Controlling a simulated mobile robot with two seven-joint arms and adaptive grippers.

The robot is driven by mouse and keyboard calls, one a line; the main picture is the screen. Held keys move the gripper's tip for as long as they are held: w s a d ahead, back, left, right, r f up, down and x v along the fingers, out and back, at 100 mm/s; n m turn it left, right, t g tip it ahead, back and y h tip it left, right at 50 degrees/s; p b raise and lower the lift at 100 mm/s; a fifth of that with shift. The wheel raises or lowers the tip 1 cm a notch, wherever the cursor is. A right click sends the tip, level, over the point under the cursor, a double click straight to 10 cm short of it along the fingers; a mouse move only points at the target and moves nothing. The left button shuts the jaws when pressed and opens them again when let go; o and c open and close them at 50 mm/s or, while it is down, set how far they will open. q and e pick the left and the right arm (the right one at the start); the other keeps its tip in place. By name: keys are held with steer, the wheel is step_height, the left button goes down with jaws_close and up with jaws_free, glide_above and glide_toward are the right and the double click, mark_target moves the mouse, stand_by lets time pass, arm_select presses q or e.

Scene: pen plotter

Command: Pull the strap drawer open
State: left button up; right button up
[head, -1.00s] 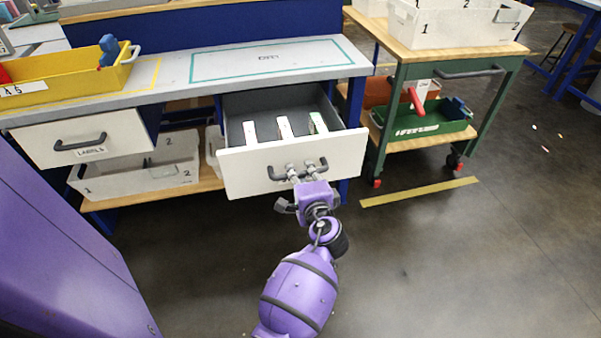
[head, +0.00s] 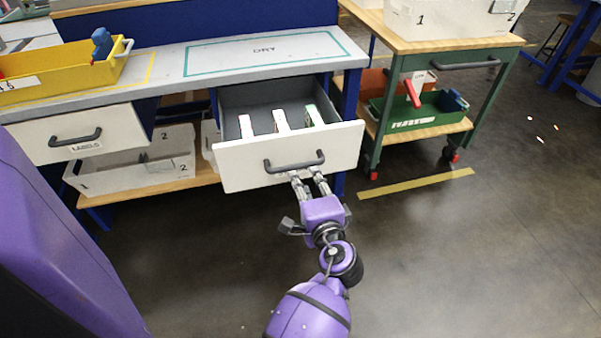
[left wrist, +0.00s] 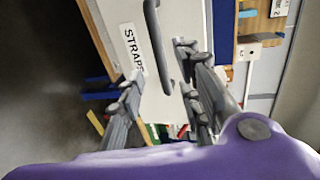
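The strap drawer (head: 345,146) has a white front and stands pulled out from under the bench, its grey inside showing with several pale boxes in it. Its dark bar handle (head: 293,163) is on the front. In the left wrist view the label STRAPS (left wrist: 133,50) reads sideways on the drawer front, beside the handle (left wrist: 156,40). My left gripper (head: 308,176) is just below and in front of the handle. Its fingers are spread and empty; in the left wrist view the gripper (left wrist: 160,68) has the handle beyond its tips. My right gripper is not in view.
A closed LABELS drawer (head: 40,140) is at the left of the bench (head: 170,92), above a white bin (head: 120,177) on a low shelf. A yellow tray (head: 75,78) is on top. A wheeled cart (head: 350,18) stands right. The floor in front is open.

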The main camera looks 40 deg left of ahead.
arm_select(q)
steer(key=v, duration=0.3)
steer(key=shift+s+d, duration=0.1)
stand_by(0.4)
